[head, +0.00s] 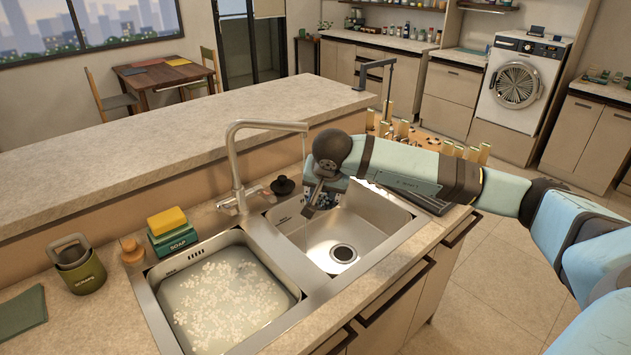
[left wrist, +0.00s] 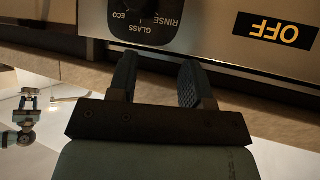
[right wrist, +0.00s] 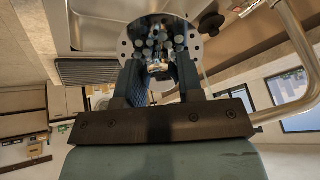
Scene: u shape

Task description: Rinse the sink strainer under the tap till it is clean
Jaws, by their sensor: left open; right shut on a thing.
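The sink strainer (right wrist: 160,45) is a round metal disc with holes around its rim; its middle is covered with pale and dark bits. My right gripper (right wrist: 157,72) is shut on it. In the head view the right gripper (head: 318,200) is over the back left of the right basin (head: 375,230), and the strainer is mostly hidden. The tap (head: 235,165) has its spout just above my right wrist. A thin pale line under the spout looks like water. My left gripper (left wrist: 155,75) is open and empty, in front of an appliance panel (left wrist: 215,25).
The left basin (head: 165,300) holds cloudy water with floating pale bits. A drain (head: 343,253) sits in the right basin. A yellow sponge (head: 167,221) on a soap box, a green canister (head: 78,268) and a black knob (head: 283,186) stand around the sink.

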